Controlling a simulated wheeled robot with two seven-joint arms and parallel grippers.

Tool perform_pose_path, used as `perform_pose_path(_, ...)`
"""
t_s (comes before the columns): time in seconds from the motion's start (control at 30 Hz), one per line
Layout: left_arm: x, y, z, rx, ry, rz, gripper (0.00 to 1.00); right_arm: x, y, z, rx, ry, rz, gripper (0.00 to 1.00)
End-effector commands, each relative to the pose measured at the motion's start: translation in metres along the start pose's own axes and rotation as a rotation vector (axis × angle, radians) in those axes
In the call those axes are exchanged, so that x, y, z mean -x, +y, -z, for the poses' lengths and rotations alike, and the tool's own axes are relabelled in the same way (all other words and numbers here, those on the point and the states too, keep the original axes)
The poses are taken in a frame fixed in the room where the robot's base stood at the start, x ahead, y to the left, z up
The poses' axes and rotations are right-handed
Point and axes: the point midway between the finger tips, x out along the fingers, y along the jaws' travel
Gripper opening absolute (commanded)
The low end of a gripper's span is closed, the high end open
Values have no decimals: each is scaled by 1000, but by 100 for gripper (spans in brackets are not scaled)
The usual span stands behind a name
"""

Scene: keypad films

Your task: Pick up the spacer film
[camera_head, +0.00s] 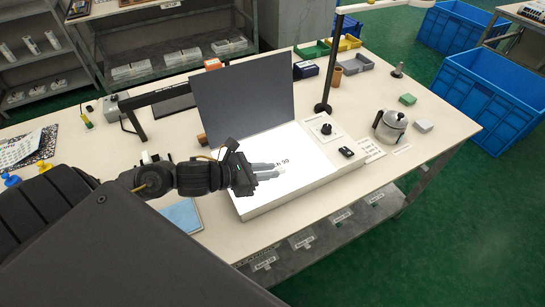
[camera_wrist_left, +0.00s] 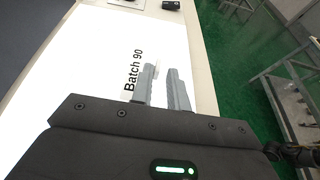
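My left gripper (camera_head: 278,171) is over the bright white panel of the light box (camera_head: 318,178), near its middle. In the left wrist view, its two grey fingers (camera_wrist_left: 164,84) stand a little apart with a narrow gap. A small pale patch shows by the fingertips, too unclear to name. The black print "Batch 90" (camera_wrist_left: 132,70) lies beside the fingers on the white surface. It is partly hidden by the fingers in the head view. I cannot make out the spacer film's edges against the glowing panel. My right gripper is not in view.
A dark raised panel (camera_head: 243,100) stands behind the light box. A metal pot (camera_head: 390,127), a black knob (camera_head: 326,129) and a lamp post (camera_head: 330,70) stand to the right. A blue sheet (camera_head: 181,216) lies at the front left. Blue crates (camera_head: 487,105) stand on the floor.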

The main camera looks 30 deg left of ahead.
Motion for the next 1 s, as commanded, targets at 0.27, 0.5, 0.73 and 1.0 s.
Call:
perform_pose_path(0.27, -39, 2, -2, 3, -1, -1, 16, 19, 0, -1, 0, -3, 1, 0)
perform_pose_path(0.5, -46, 2, 0, 0, 0, 0, 16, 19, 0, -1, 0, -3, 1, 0)
perform_pose_path(0.73, -46, 2, 0, 0, 0, 0, 0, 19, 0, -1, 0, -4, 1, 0)
perform_pose_path(1.0, -46, 2, 0, 0, 0, 0, 0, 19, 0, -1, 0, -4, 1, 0)
